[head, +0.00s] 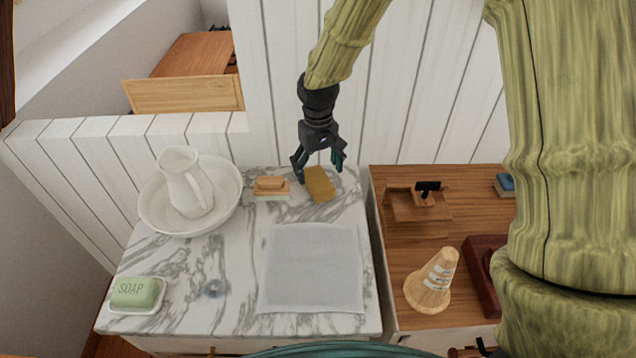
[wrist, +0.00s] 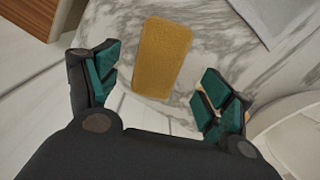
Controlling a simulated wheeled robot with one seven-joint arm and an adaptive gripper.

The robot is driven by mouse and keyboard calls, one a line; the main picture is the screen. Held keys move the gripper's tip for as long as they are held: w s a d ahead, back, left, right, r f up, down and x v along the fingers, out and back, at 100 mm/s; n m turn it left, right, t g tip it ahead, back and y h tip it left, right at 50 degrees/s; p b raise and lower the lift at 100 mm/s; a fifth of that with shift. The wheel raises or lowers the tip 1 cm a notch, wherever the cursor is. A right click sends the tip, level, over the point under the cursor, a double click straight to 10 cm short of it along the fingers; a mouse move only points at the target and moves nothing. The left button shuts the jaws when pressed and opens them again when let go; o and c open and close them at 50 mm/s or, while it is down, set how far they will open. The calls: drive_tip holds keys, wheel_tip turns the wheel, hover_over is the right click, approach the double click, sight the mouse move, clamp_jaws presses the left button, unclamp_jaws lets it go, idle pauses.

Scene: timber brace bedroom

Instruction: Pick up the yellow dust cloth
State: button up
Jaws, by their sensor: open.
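The yellow dust cloth (head: 320,184) lies flat as a folded rectangle near the back edge of the marble top. In the wrist view the cloth (wrist: 162,58) shows its whole upper face, ahead of and between the fingers. My gripper (head: 319,170) is open and empty, with its fingers pointing down just behind and above the cloth. In the wrist view my gripper (wrist: 158,92) has its teal fingertips apart on either side of the cloth's near end. I see no contact with the cloth.
A small soap-like block on a stand (head: 271,188) sits just left of the cloth. A white basin with a pitcher (head: 150,212) is farther left. A grey-white mat (head: 312,270) lies in front. A white plank wall (head: 275,90) rises close behind; a wooden top (head: 390,300) adjoins at right.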

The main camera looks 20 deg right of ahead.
sight(318, 178)
drive_tip(key=shift+w+f+p, duration=0.15)
drive_tip(key=shift+f+p, duration=0.3)
drive_tip(key=shift+f, duration=1.95)
drive_tip(key=c, duration=1.2)
drive_tip(key=shift+r, duration=0.1)
drive_tip(key=shift+r, duration=0.55)
wheel_tip(318, 178, up, 2)
drive_tip(key=shift+r+b, duration=0.1)
drive_tip(key=shift+b, duration=0.35)
drive_tip(key=s+a, duration=0.2)
drive_tip(key=s, duration=0.2)
drive_tip(key=s+a+r+b, duration=0.1)
drive_tip(key=s+a, duration=0.2)
drive_tip(key=s, duration=0.2)
drive_tip(key=s+a+b, duration=0.1)
drive_tip(key=s+a, duration=0.1)
drive_tip(key=s, duration=0.3)
drive_tip(key=shift+s+a+r, duration=0.1)
drive_tip(key=shift+a+r, duration=0.1)
drive_tip(key=shift+r, duration=0.05)
